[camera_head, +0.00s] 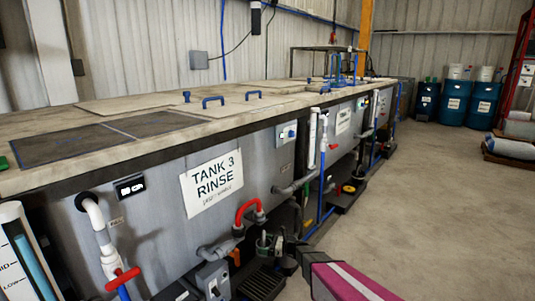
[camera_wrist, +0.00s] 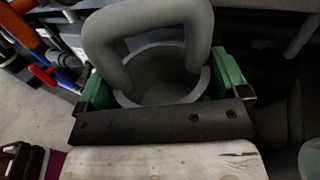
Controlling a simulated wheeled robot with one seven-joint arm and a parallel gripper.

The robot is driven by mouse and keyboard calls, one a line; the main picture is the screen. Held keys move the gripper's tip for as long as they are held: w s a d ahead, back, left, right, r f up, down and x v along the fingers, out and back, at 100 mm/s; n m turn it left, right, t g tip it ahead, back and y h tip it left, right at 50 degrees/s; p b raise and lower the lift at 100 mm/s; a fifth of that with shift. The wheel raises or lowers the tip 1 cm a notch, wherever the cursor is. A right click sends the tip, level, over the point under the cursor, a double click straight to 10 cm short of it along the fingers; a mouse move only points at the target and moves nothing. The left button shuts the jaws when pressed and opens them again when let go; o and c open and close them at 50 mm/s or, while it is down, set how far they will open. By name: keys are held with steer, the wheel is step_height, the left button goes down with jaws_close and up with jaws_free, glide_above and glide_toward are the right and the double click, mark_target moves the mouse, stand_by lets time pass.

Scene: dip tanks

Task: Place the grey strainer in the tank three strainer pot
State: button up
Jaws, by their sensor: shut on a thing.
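The grey strainer (camera_wrist: 203,42), a round cup with a thick loop handle, is between the green finger pads of my gripper (camera_wrist: 165,84) in the wrist view. My gripper is shut on it. The strainer is small there and hard to separate from the green pads. I cannot clearly make out the strainer pot among the pipes.
A grey pump box (camera_head: 213,280) and a black grated tray (camera_head: 262,283) stand on the floor beside my gripper. A blue pipe (camera_head: 320,222) and white pipe rise to the right. Open concrete floor (camera_head: 430,200) lies right; blue drums (camera_head: 455,103) stand far back.

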steer(key=s+d+r+m+t+h, duration=0.1)
steer(key=s+d+r, duration=0.4)
steer(key=r, duration=0.6)
steer(key=s+d+r+m+t+h, duration=0.1)
steer(key=s+d+r+m+t, duration=0.1)
steer(key=s+d+r, duration=0.3)
steer(key=s+d+r+m+t, duration=0.1)
steer(key=s+d+r+t, duration=0.2)
steer(key=r, duration=1.6)
steer(key=s+d, duration=0.3)
steer(key=d, duration=0.4)
steer(key=shift+d+r+m+t+h, duration=0.25)
steer(key=shift+m+t+h, duration=0.05)
steer(key=shift+h, duration=0.1)
steer(key=shift+a, duration=0.15)
